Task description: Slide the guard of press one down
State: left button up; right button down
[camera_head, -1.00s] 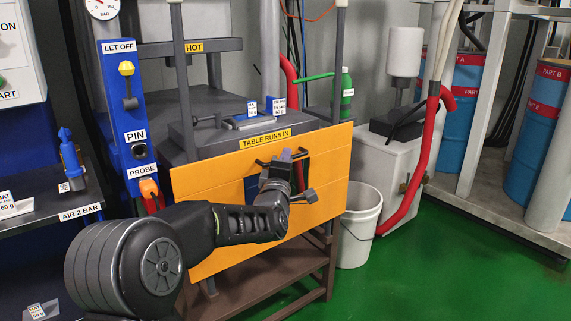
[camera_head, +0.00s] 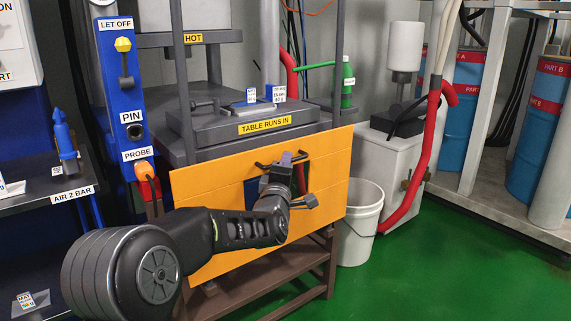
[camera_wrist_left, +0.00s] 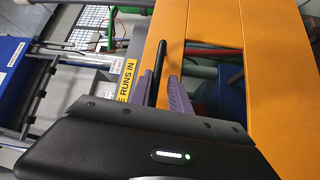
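The guard of press one (camera_head: 215,195) is an orange panel that hangs tilted at the front of the press, with a dark window in its middle. Its dark bar handle (camera_head: 264,166) runs above the window. My left gripper (camera_head: 287,162) is at this handle. In the left wrist view, the purple fingers (camera_wrist_left: 163,85) lie on either side of the handle bar (camera_wrist_left: 175,50), close around it; their contact faces are partly hidden. The orange guard (camera_wrist_left: 215,30) fills the right of that view. My right gripper is not in view.
The press table (camera_head: 215,125) with the "TABLE RUNS IN" label stands behind the guard's top edge. A blue control post (camera_head: 122,75) stands left. A white bucket (camera_head: 360,245) and a red hose (camera_head: 410,195) are right of the guard. Green floor is free at the lower right.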

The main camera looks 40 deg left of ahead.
pick_arm(q)
jog(key=shift+s+d, duration=0.1)
jog(key=shift+s, duration=0.1)
jog(key=p+v, duration=0.1)
jog(key=v, duration=0.6)
jog(key=shift+s, duration=0.2)
dwell(0.4)
